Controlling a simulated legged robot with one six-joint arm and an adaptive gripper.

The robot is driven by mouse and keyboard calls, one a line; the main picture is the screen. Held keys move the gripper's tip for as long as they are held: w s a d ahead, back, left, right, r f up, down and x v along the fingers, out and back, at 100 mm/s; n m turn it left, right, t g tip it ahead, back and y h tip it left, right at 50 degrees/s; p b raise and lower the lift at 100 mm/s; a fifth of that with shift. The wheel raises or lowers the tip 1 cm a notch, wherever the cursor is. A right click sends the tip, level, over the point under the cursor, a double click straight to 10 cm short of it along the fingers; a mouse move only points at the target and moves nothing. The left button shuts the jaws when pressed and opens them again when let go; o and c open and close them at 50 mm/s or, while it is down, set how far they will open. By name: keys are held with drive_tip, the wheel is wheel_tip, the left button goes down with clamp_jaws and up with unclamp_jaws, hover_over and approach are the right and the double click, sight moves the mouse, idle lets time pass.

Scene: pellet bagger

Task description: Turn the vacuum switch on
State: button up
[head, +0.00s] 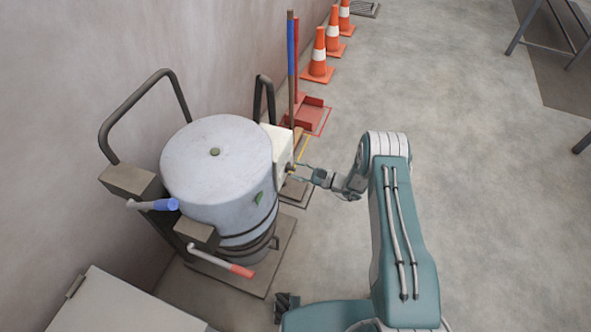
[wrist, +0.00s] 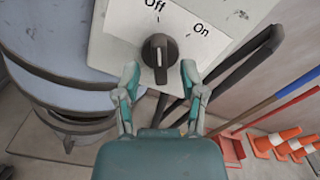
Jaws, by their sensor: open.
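The vacuum switch is a dark rotary knob (wrist: 158,53) on a white panel (wrist: 113,15) marked "Off" above it and "On" to its upper right. Its grip bar stands nearly upright in the wrist view, with the top end toward "Off". The white switch box (head: 281,146) is on the right side of the grey vacuum drum (head: 215,165). My gripper (head: 300,172) reaches the box from the right. In the wrist view my gripper (wrist: 159,72) is open, a fingertip on each side of the knob's lower end, with visible gaps and no grasp.
A black tube handle (wrist: 245,62) rises behind the box. Blue and red poles (head: 292,60), a red dustpan (head: 312,113) and orange cones (head: 319,58) stand along the wall. Levers with blue (head: 165,204) and red (head: 241,271) grips project from the vacuum.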

drive_tip(key=shift+w+a, duration=0.15)
drive_tip(key=shift+a, duration=0.35)
clamp_jaws()
drive_tip(key=m, duration=1.2)
idle(0.3)
drive_tip(key=shift+d, duration=0.1)
drive_tip(key=shift+w, duration=0.1)
idle(0.3)
